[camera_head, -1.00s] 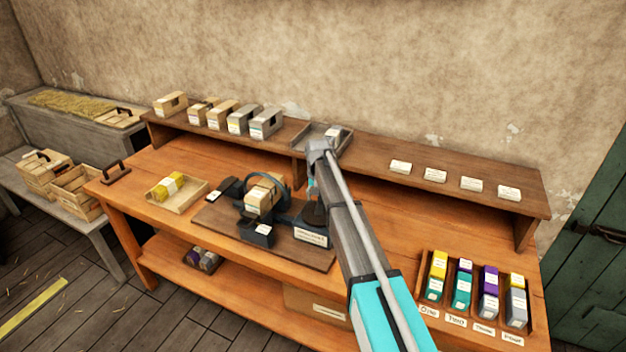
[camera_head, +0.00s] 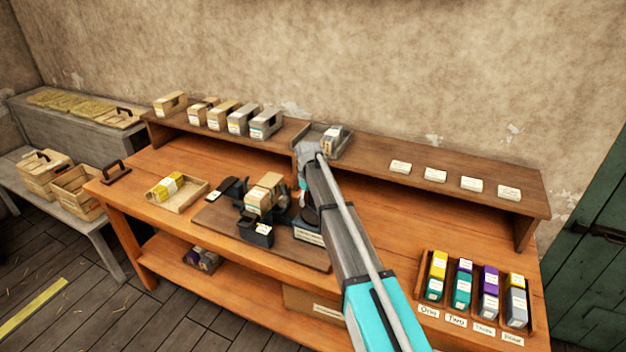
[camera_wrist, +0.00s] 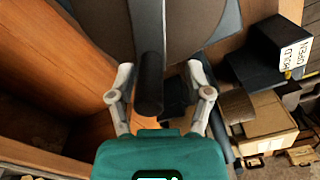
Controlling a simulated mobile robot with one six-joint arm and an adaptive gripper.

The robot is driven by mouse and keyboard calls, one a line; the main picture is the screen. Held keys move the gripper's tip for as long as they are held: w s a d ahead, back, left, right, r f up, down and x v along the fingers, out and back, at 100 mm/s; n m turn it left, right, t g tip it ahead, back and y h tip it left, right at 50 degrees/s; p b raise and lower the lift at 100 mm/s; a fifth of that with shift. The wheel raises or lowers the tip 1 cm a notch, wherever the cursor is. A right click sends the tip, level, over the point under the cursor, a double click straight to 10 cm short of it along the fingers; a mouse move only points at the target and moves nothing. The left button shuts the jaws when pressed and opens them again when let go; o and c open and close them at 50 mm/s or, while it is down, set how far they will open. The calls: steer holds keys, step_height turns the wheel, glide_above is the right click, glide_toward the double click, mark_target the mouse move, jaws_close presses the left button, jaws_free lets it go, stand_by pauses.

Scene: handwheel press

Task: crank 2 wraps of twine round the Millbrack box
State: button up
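A tan box (camera_head: 266,192) with a white label sits in the dark press (camera_head: 257,228) on the table; its name is too small to read. No twine wraps can be made out on it. My gripper (camera_head: 304,178) is at the press's right side, its fingers mostly hidden by my arm in the head view. In the wrist view my gripper (camera_wrist: 160,95) has its fingers spread either side of a black crank handle (camera_wrist: 150,85), with gaps showing on both sides. Behind the handle is a large grey-brown disc (camera_wrist: 95,25).
A wooden tray (camera_head: 190,198) with a yellow-and-white block is left of the press. Several boxes (camera_head: 222,116) stand on the back shelf, with a grey tray (camera_head: 340,150) beside them. A rack (camera_head: 424,290) of coloured blocks is at the right.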

mark_target(313, 221)
steer(key=n, duration=0.1)
steer(key=s+n, duration=0.1)
steer(key=n, duration=0.1)
steer(key=s+a+n, duration=0.1)
steer(key=n, duration=0.3)
steer(key=s+n, duration=0.2)
steer(key=n, duration=0.1)
steer(key=shift+n, duration=0.3)
steer(key=n, duration=0.2)
steer(key=s+n, duration=0.2)
steer(key=n, duration=0.1)
steer(key=shift+s+d+n, duration=0.1)
steer(key=shift+d+n, duration=0.2)
steer(key=shift+d, duration=0.1)
steer(key=n, duration=0.2)
steer(key=s+d+n, duration=0.1)
steer(key=d+n, duration=0.1)
steer(key=n, duration=0.1)
steer(key=shift+s+n, duration=0.15)
steer(key=shift+n, duration=0.15)
step_height(313, 221, up, 14)
steer(key=p, duration=1.3)
steer(key=shift+p, duration=0.4)
steer(key=shift+a, duration=0.1)
steer(key=shift+f, duration=0.3)
step_height(313, 221, down, 13)
steer(key=b, duration=1.4)
steer(key=shift+f, duration=0.2)
steer(key=shift+c, duration=0.3)
